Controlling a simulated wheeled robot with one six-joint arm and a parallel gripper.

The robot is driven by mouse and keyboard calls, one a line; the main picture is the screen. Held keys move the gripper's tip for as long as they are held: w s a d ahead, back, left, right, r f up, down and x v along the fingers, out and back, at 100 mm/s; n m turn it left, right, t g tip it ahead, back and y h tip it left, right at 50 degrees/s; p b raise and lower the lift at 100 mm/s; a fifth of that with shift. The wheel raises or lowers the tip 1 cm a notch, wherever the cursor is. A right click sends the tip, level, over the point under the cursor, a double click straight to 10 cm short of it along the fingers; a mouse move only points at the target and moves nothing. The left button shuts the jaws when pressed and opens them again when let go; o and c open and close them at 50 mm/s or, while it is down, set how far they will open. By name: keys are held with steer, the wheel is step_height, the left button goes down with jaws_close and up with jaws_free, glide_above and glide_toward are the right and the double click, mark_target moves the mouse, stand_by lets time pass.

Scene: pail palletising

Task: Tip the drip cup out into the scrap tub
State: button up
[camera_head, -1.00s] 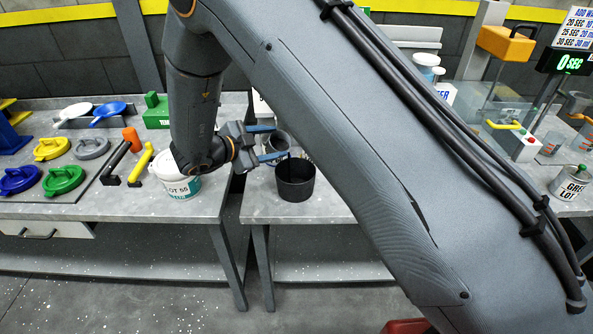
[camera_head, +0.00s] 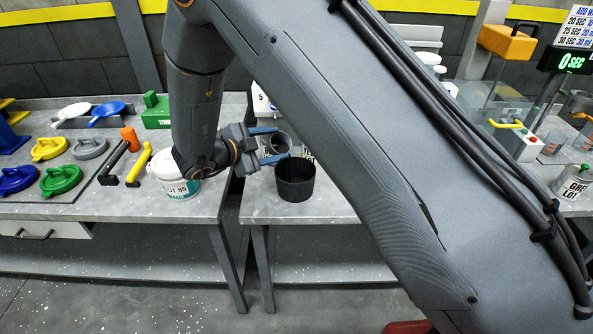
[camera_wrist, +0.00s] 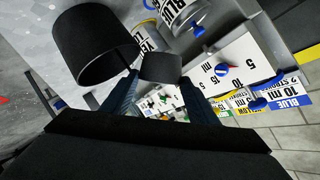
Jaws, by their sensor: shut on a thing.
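The drip cup (camera_head: 280,143) is a small dark grey cup, held between the blue fingers of my gripper (camera_head: 271,145). It looks tilted, beside and slightly above the scrap tub's rim. In the wrist view the cup (camera_wrist: 161,66) sits between the two fingertips (camera_wrist: 160,88). The scrap tub (camera_head: 295,185) is a black open round tub on the bench, just right of and in front of my gripper. It also shows at the upper left of the wrist view (camera_wrist: 88,50). The contents of cup and tub cannot be made out.
A white lidded pail (camera_head: 180,188) stands left of my gripper. Labelled containers stand behind the tub, partly hidden by my arm. A yellow-handled tool (camera_head: 139,165) and coloured lids (camera_head: 62,179) lie on the left bench. A gap separates the two benches.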

steer(key=shift+s+d+f+b, duration=0.1)
steer(key=shift+s+f+b, duration=0.05)
steer(key=shift+b, duration=0.2)
steer(key=shift+s+d+r+m+t+y+b, duration=0.1)
steer(key=shift+s+d+m+t+y+b, duration=0.2)
steer(key=shift+m+b, duration=0.6)
steer(key=shift+s+d+r+m+t+y+b, duration=0.15)
steer(key=shift+m+t+b, duration=0.25)
steer(key=shift+b, duration=0.95)
steer(key=shift+s+d+r+m+t+y+b, duration=0.2)
steer(key=shift+m+t+b, duration=0.3)
steer(key=shift+b, duration=0.6)
stand_by(1.2)
steer(key=shift+s+d+m+y+b, duration=0.25)
steer(key=shift+s+d+m+b, duration=0.3)
steer(key=shift+s+m+b, duration=0.2)
stand_by(0.6)
steer(key=shift+w, duration=0.1)
steer(key=shift+w+a+r+n+p, duration=0.15)
steer(key=shift+w+a+n+p, duration=0.65)
steer(key=shift+p, duration=0.45)
steer(key=n+g+p, duration=0.1)
steer(key=p, duration=0.1)
steer(key=shift+w+a+p, duration=0.1)
steer(key=shift+p, duration=0.2)
steer(key=shift+w+f, duration=0.1)
steer(key=shift+f, duration=0.2)
steer(key=shift+a+n, duration=0.1)
steer(key=shift+n, duration=0.15)
